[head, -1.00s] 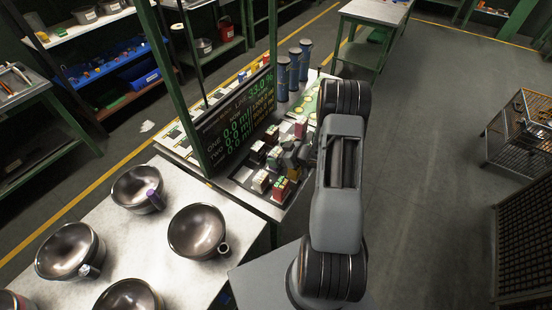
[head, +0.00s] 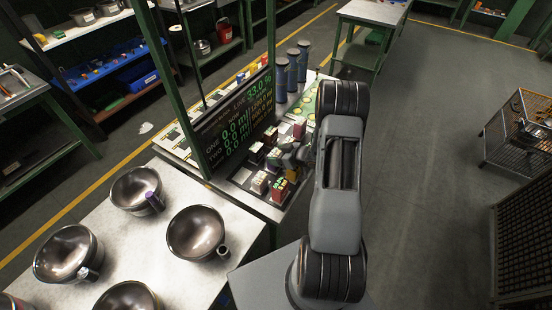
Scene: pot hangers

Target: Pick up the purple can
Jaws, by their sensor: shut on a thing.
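My gripper (head: 287,154) is small in the head view, at the end of my arm, low among small boxes on the bench. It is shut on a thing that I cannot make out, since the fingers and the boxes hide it. I cannot pick out a purple can for sure.
The near metal table (head: 168,262) holds several dark bowls. A display board (head: 234,124) with green digits stands just left of my gripper. Small boxes (head: 281,190) surround the gripper. Blue cylinders (head: 282,79) stand behind. The floor (head: 430,170) on the right is open, with a wire cage (head: 517,135) beyond.

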